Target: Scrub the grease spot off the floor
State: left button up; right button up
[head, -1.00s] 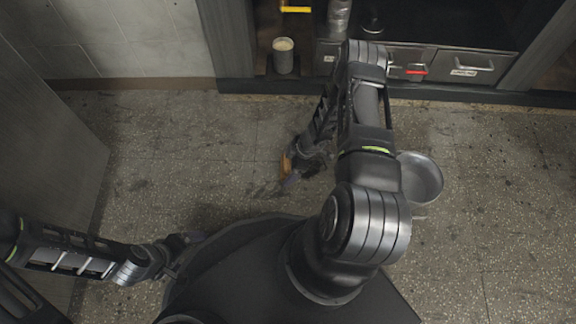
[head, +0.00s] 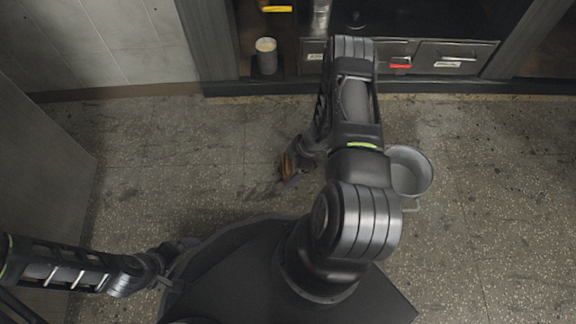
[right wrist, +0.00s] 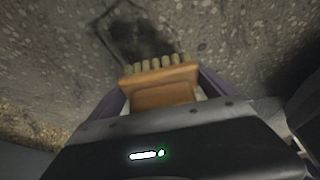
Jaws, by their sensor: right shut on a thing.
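The grease spot (head: 262,189) is a dark smudge on the speckled floor, left of and just below my right gripper in the head view. In the right wrist view a dark patch (right wrist: 128,38) lies beyond the brush's bristle tips. My right gripper (head: 299,163) is shut on a wooden scrub brush (right wrist: 163,92) with pale bristles; the brush also shows in the head view (head: 288,165). Whether the bristles touch the floor I cannot tell. My left gripper (head: 178,247) is low at the left, away from the spot; its jaws are unclear.
A grey metal pot or bucket (head: 424,174) stands on the floor right of my right arm. A cabinet with drawers (head: 452,58) is at the back, with a pale-topped cup (head: 266,58) in its left opening. A grey panel (head: 40,170) stands at left. Floor between is mostly clear.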

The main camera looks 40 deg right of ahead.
aim_at(315, 170)
jog(key=shift+s+d+f, duration=0.1)
jog(key=shift+s+d, duration=0.8)
jog(key=shift+d, duration=0.3)
jog(key=shift+s+d+b, duration=0.1)
jog(key=shift+b, duration=0.2)
jog(key=shift+s+d, duration=0.1)
jog(key=shift+d, duration=0.05)
jog(key=shift+s+d, duration=0.9)
jog(key=shift+d, duration=0.3)
jog(key=shift+s+d+f+b, duration=0.1)
jog(key=shift+s+d+b, duration=0.4)
jog(key=shift+s+d, duration=0.65)
jog(key=shift+d, duration=0.35)
